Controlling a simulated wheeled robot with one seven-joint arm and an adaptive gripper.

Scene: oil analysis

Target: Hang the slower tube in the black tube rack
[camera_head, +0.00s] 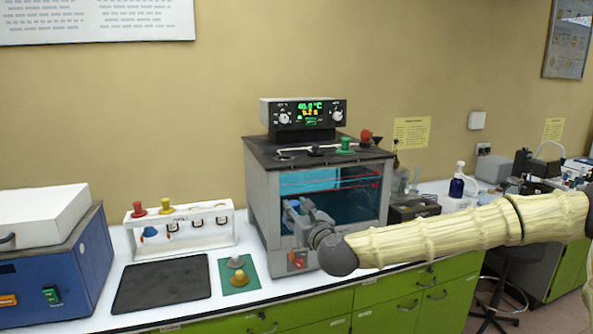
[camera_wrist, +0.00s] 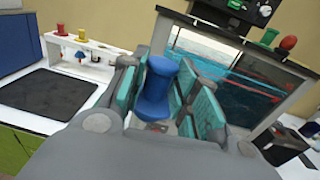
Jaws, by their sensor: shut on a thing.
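My gripper (camera_head: 300,212) is in front of the glass of the water bath. In the wrist view my gripper (camera_wrist: 165,92) is shut on a blue stopper-shaped piece (camera_wrist: 154,88), which stands up between the green finger pads. Anything below the piece is hidden by the gripper, and I cannot tell whether it is the slower tube. A dark box-like stand (camera_head: 412,208) is right of the bath; I cannot tell whether it is the black tube rack. A white rack (camera_head: 228,228) with red and yellow stoppers is at the left.
The water bath (camera_head: 257,200) has a black top with a green stopper (camera_head: 345,145) and a red stopper (camera_head: 366,137). A bare black mat (camera_head: 162,284) lies before the white rack. Silver and gold pieces sit on a green mat (camera_head: 226,289). A blue machine (camera_head: 45,260) is far left.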

